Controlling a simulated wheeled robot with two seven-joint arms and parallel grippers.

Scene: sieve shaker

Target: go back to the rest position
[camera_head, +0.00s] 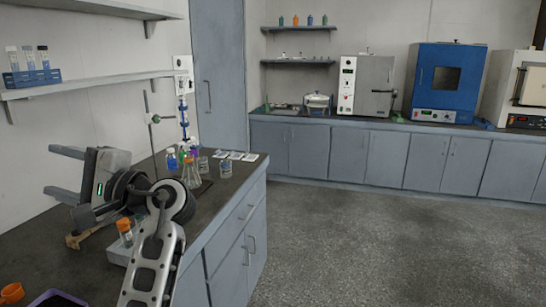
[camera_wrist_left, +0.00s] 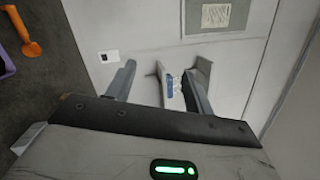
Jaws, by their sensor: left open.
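My left gripper (camera_head: 50,170) is raised above the left end of the dark bench (camera_head: 228,183), with its two fingers pointing left toward the wall. The fingers are spread apart and nothing is between them. In the left wrist view the open left gripper (camera_wrist_left: 166,66) faces the pale wall, and a shelf with a small blue rack (camera_wrist_left: 171,84) shows beyond the fingers. My left arm hides part of the bench. My right gripper is in neither view.
Bottles and flasks (camera_head: 190,172) stand on the bench just right of the gripper, near a stand with a green clamp (camera_head: 154,118). An orange-capped bottle (camera_head: 125,226) is close to my arm. A wall shelf (camera_head: 90,83) hangs above. The floor (camera_head: 390,240) at right is clear.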

